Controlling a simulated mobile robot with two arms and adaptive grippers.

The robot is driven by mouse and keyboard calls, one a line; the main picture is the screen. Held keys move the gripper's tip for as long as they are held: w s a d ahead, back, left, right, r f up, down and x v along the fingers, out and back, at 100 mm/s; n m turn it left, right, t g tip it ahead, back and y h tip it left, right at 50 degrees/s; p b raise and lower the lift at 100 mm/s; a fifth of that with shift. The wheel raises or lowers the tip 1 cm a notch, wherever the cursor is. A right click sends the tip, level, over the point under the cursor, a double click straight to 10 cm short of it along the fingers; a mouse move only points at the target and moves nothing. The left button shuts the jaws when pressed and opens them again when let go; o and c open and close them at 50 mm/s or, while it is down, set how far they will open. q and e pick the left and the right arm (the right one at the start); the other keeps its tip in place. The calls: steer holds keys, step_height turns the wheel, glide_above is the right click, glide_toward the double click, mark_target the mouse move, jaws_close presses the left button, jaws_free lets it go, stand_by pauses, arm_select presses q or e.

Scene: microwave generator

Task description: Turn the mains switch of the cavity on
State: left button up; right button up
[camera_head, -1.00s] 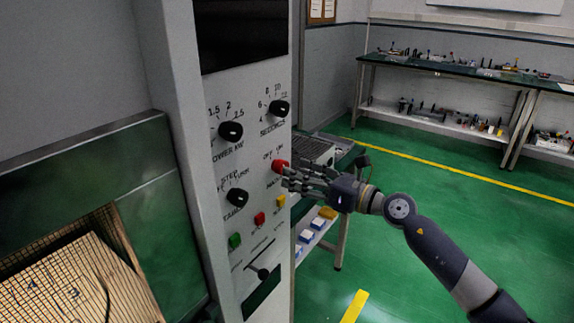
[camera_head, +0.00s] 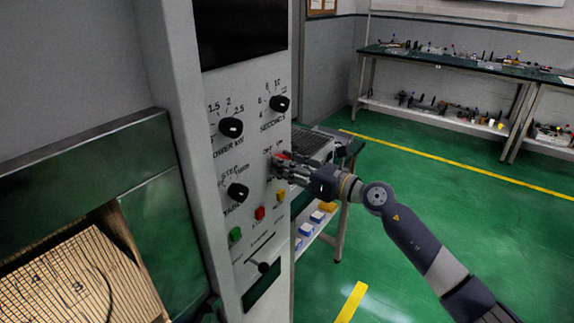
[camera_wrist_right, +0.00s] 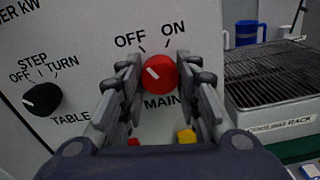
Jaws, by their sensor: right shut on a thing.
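The mains switch is a red round knob (camera_wrist_right: 160,73) on the grey cavity panel, with OFF and ON printed above it and MAIN below. Its white mark points up and left, towards OFF. My right gripper (camera_wrist_right: 158,78) has its fingers on both sides of the knob and is shut on it. In the head view my right gripper (camera_head: 281,168) reaches the panel from the right and hides most of the red knob (camera_head: 283,156). My left gripper is not in view.
The black table knob (camera_wrist_right: 42,98) is left of the mains switch. A yellow button (camera_head: 281,195), a red button (camera_head: 260,213) and a green button (camera_head: 236,234) are below. A cooling rack (camera_wrist_right: 275,75) stands right of the panel. The green floor at right is open.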

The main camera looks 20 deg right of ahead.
steer(key=shift+r+m+p, duration=0.1)
steer(key=shift+m+p, duration=5)
steer(key=shift+m, duration=0.9)
steer(key=o, duration=1.1)
steer(key=shift+c, duration=0.2)
